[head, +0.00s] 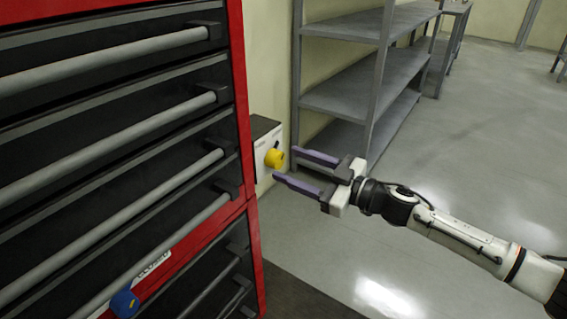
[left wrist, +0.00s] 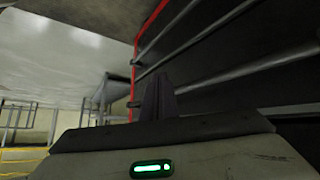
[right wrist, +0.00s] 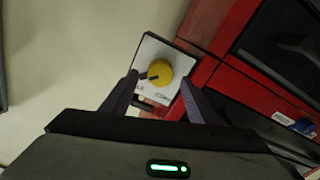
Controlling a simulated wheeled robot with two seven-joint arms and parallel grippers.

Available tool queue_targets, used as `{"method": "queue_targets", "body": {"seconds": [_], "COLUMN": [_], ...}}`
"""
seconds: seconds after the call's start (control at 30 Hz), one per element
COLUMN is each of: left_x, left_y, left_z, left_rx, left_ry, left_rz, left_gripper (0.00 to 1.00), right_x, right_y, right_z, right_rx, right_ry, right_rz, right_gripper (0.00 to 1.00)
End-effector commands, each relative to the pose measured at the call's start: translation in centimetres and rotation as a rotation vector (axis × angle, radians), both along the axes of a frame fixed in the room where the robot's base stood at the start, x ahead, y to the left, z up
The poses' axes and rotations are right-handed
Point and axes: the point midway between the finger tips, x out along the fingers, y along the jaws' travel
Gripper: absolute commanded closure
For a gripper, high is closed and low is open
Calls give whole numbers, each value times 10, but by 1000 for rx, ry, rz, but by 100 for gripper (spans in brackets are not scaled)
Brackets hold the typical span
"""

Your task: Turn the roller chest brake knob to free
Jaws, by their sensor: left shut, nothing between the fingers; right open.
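A yellow knob (head: 274,158) sits on a white plate (head: 263,150) on a small box beside the red roller chest (head: 243,110). In the right wrist view the yellow knob (right wrist: 160,72) has a dark pointer mark on its lower left; the small print on the plate is unreadable. My right gripper (head: 283,164) is open and empty, its purple fingers pointing at the knob. In the right wrist view the fingers lie on either side below the knob, apart from it. My left gripper (left wrist: 158,98) is shut and empty, near the chest's drawer handles in the left wrist view.
The chest has long grey handles (head: 120,103) across its drawers. A blue knob (head: 124,303) and a label reading "CLOSED" (head: 152,266) are on its lower front. Grey shelves (head: 345,100) stand behind my right gripper.

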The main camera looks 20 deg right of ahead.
Motion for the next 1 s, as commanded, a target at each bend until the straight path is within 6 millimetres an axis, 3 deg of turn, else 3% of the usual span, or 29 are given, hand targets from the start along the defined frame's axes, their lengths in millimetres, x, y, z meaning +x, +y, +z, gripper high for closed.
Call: {"method": "queue_targets", "body": {"seconds": [0.2,0.57,0.8,1.0], "left_x": [1,4,4,4], "left_y": [0,0,0,0], "left_z": [-1,2,2,3], "left_rx": [-3,-5,-5,-4], "left_ry": [-5,-13,-13,-12], "left_rz": [1,2,2,2], "left_gripper": [100,100,100,100], "right_x": [20,24,24,24], "right_y": [17,20,20,20], "right_z": [0,0,0,0], "right_rx": [0,-1,-1,-7], "right_ry": [-2,1,1,-5], "right_rz": [1,0,0,1], "right_gripper": [46,46,85,87]}}
